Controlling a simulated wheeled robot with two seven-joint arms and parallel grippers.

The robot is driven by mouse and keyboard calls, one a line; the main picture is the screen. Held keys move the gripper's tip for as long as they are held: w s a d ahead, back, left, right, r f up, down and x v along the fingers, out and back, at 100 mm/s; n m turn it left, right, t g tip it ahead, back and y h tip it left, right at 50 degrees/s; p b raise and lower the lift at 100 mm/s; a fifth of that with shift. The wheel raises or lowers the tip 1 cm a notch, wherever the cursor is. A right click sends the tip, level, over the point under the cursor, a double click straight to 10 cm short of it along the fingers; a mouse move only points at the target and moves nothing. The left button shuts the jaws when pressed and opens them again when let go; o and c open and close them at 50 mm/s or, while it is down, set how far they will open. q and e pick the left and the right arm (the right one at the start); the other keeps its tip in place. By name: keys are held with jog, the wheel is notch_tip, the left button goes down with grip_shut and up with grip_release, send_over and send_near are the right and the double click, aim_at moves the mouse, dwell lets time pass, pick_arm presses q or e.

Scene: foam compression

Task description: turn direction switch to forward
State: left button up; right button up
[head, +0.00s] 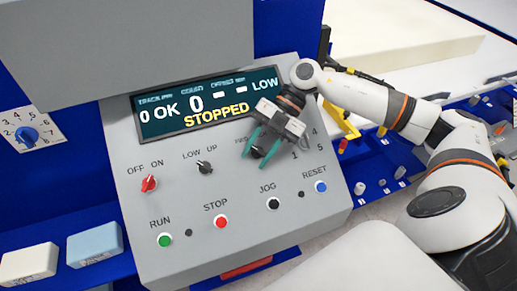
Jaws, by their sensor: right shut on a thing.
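The grey control panel (226,240) fills the middle of the head view. The direction switch (258,152) is a small dark knob in the panel's upper right part, with a partly hidden label at its upper left. My right gripper (259,151) reaches down from the upper right, and its two teal fingers are closed around this knob, one on each side. The gripper hides part of the knob and its labels, so I cannot tell which way it points. The display (207,105) reads "STOPPED", "OK" and "LOW". My left gripper is not in view.
A red OFF/ON switch (149,183) and a LOW/UP switch (204,167) sit to the left. Below are the green RUN (165,239), red STOP (221,222), black JOG (273,203) and blue RESET (320,186) buttons. A numbered dial is mostly hidden behind my right gripper.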

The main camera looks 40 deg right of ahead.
jog(key=shift+f, duration=0.1)
jog(key=o, duration=1)
jog(key=shift+w+d+r, duration=0.1)
jog(key=shift+d+r, duration=0.15)
jog(key=b+v, duration=0.3)
jog(key=v, duration=0.8)
jog(key=shift+r, duration=0.1)
